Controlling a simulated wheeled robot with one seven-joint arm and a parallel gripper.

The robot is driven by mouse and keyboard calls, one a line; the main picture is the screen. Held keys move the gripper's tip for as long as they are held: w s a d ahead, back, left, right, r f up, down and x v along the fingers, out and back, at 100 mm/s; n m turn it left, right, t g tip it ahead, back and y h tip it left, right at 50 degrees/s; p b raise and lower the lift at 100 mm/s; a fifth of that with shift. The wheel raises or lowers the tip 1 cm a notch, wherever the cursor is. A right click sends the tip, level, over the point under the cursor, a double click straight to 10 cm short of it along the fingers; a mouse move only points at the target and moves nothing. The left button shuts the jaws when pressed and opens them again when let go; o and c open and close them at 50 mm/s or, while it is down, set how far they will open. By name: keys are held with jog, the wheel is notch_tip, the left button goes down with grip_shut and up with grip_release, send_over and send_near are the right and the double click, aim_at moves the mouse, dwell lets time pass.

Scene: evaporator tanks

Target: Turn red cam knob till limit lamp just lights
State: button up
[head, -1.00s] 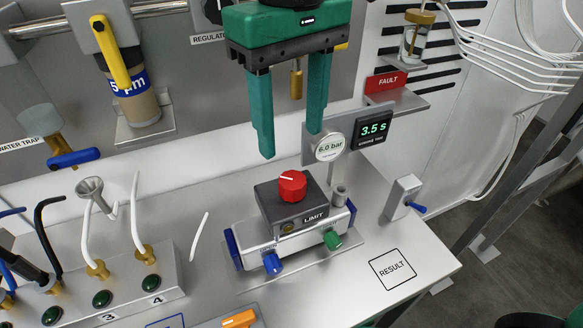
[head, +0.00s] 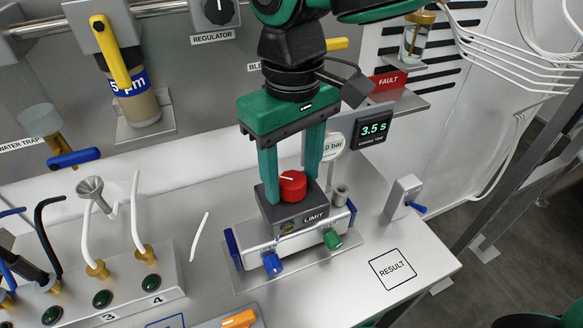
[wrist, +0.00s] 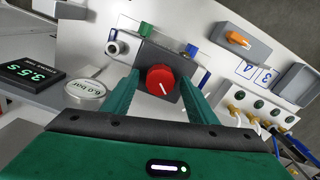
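The red cam knob (head: 292,186) sits on top of a dark grey block marked LIMIT (head: 306,219). A white pointer line shows on its top. The limit lamp (head: 287,228) on the block's front face looks dark. My gripper (head: 291,190) is above the block with its two green fingers pointing down. In the head view one finger is at the knob's left and the other behind its right side. In the wrist view the knob (wrist: 161,79) shows between the spread fingers, with a gap at each side. Contact is not visible.
A blue lever (head: 273,263) and a green one (head: 332,240) stick out below the block. A round 6.0 bar gauge (head: 334,147) and a timer display (head: 373,130) stand close behind my gripper. The bench around the RESULT square (head: 392,269) is clear.

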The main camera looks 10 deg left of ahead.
aim_at(293, 179)
jog(key=c, duration=0.9)
jog(key=shift+o, duration=0.2)
jog(key=shift+n, duration=1.2)
jog(key=o, duration=1)
jog(key=shift+o, duration=0.2)
notch_tip(293, 179, up, 11)
jog(key=shift+w+f, duration=0.1)
